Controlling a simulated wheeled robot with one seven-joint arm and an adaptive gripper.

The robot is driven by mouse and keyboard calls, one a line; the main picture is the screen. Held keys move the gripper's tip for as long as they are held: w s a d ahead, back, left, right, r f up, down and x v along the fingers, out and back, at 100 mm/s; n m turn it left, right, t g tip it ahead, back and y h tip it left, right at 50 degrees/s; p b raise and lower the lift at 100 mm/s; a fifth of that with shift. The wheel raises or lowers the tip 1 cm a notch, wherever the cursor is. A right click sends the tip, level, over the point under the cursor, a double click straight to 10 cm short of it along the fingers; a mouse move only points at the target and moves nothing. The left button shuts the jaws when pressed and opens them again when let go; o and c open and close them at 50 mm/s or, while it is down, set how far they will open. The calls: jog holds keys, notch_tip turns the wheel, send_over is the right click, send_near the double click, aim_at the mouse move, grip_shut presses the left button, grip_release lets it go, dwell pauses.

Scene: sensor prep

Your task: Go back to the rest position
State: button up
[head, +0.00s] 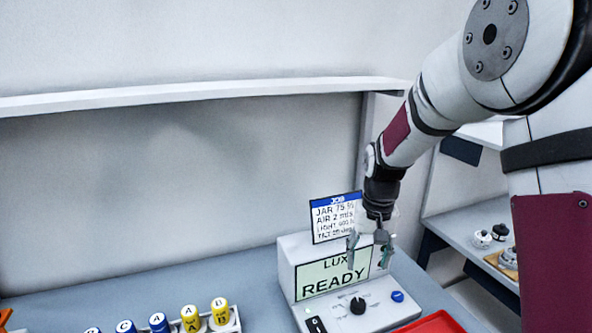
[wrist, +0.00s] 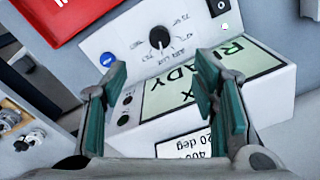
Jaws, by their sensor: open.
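My gripper (head: 369,250) is open and empty in the head view. It hangs in front of the white instrument box (head: 288,262), partly covering its green display (head: 318,280), which reads LUX READY. In the wrist view, the two green-padded fingers (wrist: 160,103) stand wide apart with nothing between them but the box face behind. The box's black dial (wrist: 159,38) and blue button (wrist: 107,59) show past the fingers. I cannot tell whether a fingertip touches the box.
A job card (head: 333,218) stands behind the box. A red tray (head: 436,323) lies at its right. Several lettered yellow and blue bottles (head: 190,318) stand in a rack at the front left. A shelf (head: 200,95) runs along the wall. A side bench (head: 462,232) holds small parts.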

jog(key=s+r+n+t, duration=0.1)
jog(key=s+r+t, duration=0.2)
jog(key=s+r, duration=1.05)
jog(key=s+r+n+t, duration=0.1)
jog(key=s+r+t, duration=0.1)
jog(key=s, duration=1.1)
jog(key=shift+v, duration=0.8)
